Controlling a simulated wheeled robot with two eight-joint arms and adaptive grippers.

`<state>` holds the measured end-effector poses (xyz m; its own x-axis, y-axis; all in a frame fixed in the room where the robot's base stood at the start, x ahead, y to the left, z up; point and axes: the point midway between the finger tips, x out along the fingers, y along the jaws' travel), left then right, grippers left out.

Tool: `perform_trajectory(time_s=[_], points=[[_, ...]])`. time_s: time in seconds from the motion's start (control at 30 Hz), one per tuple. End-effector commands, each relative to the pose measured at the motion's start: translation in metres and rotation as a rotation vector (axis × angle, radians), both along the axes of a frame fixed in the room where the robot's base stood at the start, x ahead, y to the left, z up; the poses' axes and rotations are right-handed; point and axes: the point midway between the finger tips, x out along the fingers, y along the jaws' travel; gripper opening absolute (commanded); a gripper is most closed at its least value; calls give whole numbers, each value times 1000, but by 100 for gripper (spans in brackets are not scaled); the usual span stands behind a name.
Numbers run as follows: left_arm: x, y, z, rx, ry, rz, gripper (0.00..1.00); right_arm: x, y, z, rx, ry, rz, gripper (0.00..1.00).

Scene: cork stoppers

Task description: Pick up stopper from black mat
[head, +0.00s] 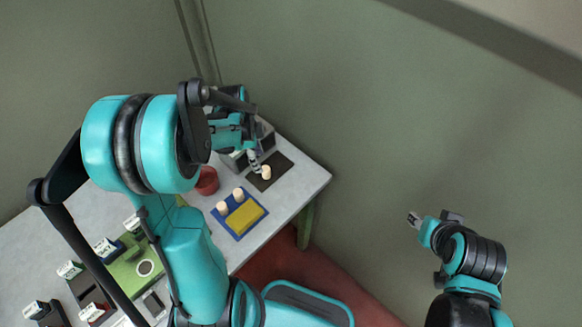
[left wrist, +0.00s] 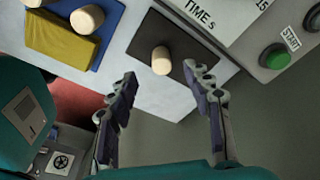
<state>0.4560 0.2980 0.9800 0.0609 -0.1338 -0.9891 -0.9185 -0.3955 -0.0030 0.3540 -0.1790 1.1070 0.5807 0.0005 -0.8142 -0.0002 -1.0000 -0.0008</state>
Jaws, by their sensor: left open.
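A pale cork stopper (head: 266,172) stands on the black mat (head: 283,161) near the table's far right corner. My left gripper (head: 255,164) hangs beside it, close to the stopper in the head view. In the left wrist view, the stopper (left wrist: 161,60) is on the mat (left wrist: 198,50). The left gripper's fingers (left wrist: 162,77) are spread apart, with the stopper between and just beyond the tips; nothing is held. My right gripper (head: 414,219) is off to the right, away from the table, too small to read.
A red pot (head: 207,181) stands nearby. A grey timer box with a green start button (left wrist: 274,57) borders the mat. The wall is close behind.

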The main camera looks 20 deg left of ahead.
Motion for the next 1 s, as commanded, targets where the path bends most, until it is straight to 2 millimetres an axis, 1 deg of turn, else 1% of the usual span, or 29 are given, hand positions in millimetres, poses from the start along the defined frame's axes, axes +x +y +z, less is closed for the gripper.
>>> perform_trajectory(time_s=[0.13, 0.37, 0.5, 0.6, 0.73, 0.93, 1.0], points=[[1, 1, -11, -4, 4, -21, 50, 0, 0, -2, 0, 0, 0, 40], [4, -5, -39, -4, 4, -21, 50, 0, 0, -12, 0, 0, 0, 40], [7, -11, -61, -3, 4, -22, 50, 0, 0, -21, 0, 0, 0, 40], [8, -13, -73, -2, 3, -20, 50, 0, 0, -24, 0, 0, 0, 40], [8, -14, -80, -3, 4, -19, 50, 0, 0, -26, 0, 0, 0, 40], [8, -14, -79, -3, 4, -19, 50, 0, 0, -25, 0, 0, 0, 40], [8, -14, -79, -3, 4, -19, 34, 0, 0, -25, 0, 0, 0, 40]])
